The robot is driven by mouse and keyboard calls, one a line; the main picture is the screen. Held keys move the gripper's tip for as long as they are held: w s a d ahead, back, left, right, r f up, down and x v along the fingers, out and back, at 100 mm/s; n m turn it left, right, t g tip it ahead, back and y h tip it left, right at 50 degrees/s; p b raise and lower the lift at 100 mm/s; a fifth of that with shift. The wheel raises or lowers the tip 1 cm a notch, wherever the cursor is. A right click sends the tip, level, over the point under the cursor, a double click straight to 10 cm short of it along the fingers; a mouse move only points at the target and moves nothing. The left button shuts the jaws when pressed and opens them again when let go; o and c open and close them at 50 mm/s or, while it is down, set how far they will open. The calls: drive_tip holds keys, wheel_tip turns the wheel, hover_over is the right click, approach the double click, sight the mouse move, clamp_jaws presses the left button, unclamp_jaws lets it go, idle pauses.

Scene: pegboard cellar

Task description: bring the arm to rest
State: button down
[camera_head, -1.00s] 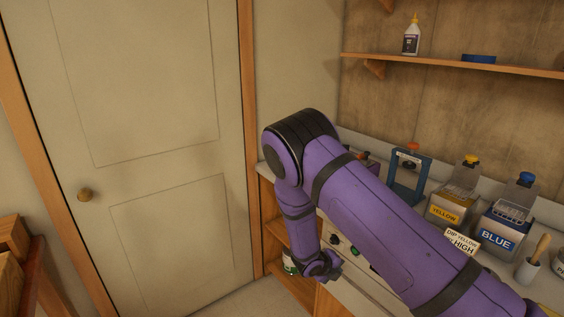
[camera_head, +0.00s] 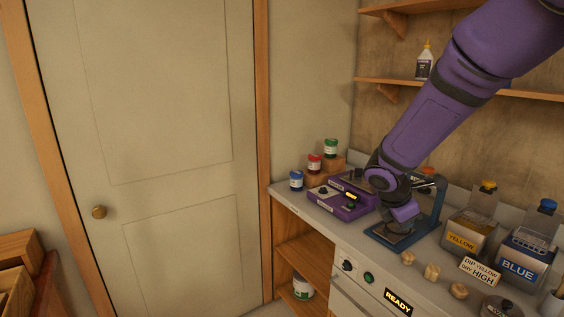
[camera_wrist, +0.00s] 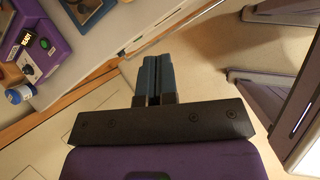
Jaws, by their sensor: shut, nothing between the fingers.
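My purple arm reaches in from the upper right in the head view and bends down over the bench. Its wrist end is in front of the blue stand (camera_head: 436,205); my fingers cannot be made out there. In the wrist view my gripper (camera_wrist: 158,62) shows its two dark blue fingers side by side, shut, with nothing between them. Beyond them lie the bench edge and the lower area in front of it.
A purple device (camera_head: 345,202) and small red, green and blue jars (camera_head: 296,180) stand at the bench's left end. Yellow (camera_head: 466,236) and blue (camera_head: 522,261) containers, wooden knobs and a sign (camera_head: 480,270) are to the right. A closed door (camera_head: 165,130) is at left.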

drive_tip(key=s+d+r+m+y, duration=0.3)
drive_tip(key=s+r+m, duration=0.8)
drive_tip(key=s+r, duration=0.25)
drive_tip(key=s+a+r+m+t+y, duration=0.1)
drive_tip(key=s+m, duration=0.3)
drive_tip(key=s, duration=0.3)
drive_tip(key=s+a+r+m+t+y, duration=0.1)
drive_tip(key=s+r+m, duration=0.1)
drive_tip(key=s+m, duration=0.2)
drive_tip(key=s, duration=0.3)
drive_tip(key=shift+s+r+m+t+y, duration=0.2)
drive_tip(key=shift+r+m+t+y, duration=0.1)
drive_tip(key=shift+m, duration=0.1)
